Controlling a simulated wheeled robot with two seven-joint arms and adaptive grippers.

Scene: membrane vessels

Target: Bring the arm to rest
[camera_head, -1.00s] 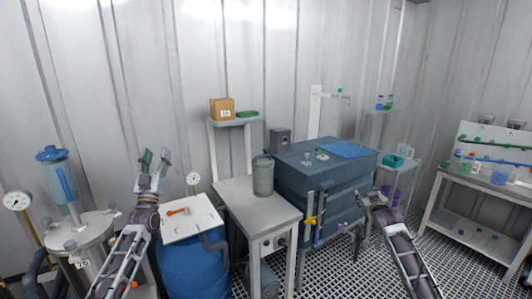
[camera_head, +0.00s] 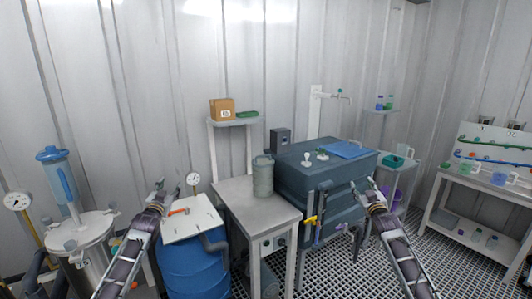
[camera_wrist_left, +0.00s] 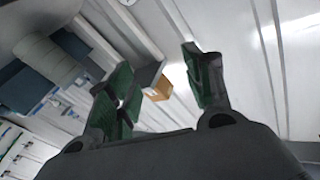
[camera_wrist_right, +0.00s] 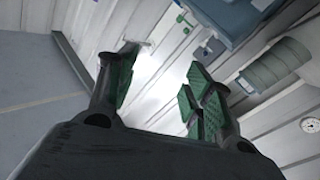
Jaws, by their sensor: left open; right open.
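My left gripper (camera_head: 160,184) is raised in front of the wall, beside the white board on the blue barrel in the head view. In the left wrist view its green-padded fingers (camera_wrist_left: 165,85) stand apart with nothing between them. My right gripper (camera_head: 368,186) is raised in front of the right end of the dark blue tank. In the right wrist view its fingers (camera_wrist_right: 160,90) are spread and empty. Neither gripper appears to touch anything.
A blue barrel (camera_head: 190,268) carries a white board (camera_head: 200,226) with a red-handled tool. A grey table (camera_head: 265,216) holds a grey canister (camera_head: 263,178). The dark blue tank (camera_head: 300,181) stands beside it. A steel vessel (camera_head: 95,232) is left; a white bench (camera_head: 500,190) is right.

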